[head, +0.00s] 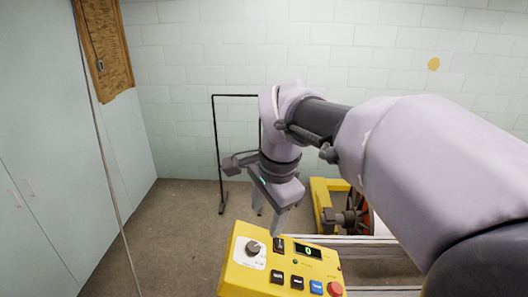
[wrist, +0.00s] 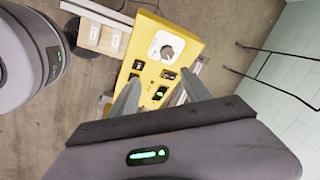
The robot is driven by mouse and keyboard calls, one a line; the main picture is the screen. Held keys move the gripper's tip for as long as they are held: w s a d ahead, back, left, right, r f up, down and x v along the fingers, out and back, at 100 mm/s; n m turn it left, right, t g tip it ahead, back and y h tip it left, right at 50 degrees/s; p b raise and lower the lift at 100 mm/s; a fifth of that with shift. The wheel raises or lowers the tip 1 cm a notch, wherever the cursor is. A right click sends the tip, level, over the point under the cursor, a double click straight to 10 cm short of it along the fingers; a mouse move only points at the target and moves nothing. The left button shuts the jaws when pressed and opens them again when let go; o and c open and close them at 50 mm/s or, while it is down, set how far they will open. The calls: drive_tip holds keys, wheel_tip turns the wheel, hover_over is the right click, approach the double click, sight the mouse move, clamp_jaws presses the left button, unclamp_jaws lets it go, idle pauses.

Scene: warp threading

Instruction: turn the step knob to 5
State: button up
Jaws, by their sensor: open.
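The step knob (head: 253,248) is a dark round knob with a light pointer on a white dial plate. It sits at the upper left of the yellow control panel (head: 232,277). In the wrist view the knob (wrist: 167,52) lies beyond my fingertips, near the panel's far end. The display (head: 308,251) beside it shows a green digit that looks like 0. My gripper (head: 268,222) is open and empty, above and behind the panel's top edge. In the wrist view its two fingers (wrist: 160,85) are apart, with nothing between them. The dial's markings are too small to read.
Several black buttons, a blue button (head: 316,287) and a red button (head: 335,289) are on the panel. A yellow frame with a red wheel (head: 368,219) stands behind at right. A black stand (head: 216,150) is near the wall. Floor at left is clear.

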wheel_tip(320, 180, up, 2)
drive_tip(key=w+a+p, duration=0.1)
approach(253, 246)
drive_tip(key=shift+m, duration=0.3)
drive_tip(key=x, duration=0.8)
drive_tip(key=shift+f, duration=0.3)
clamp_jaws()
drive_tip(key=shift+b, duration=0.3)
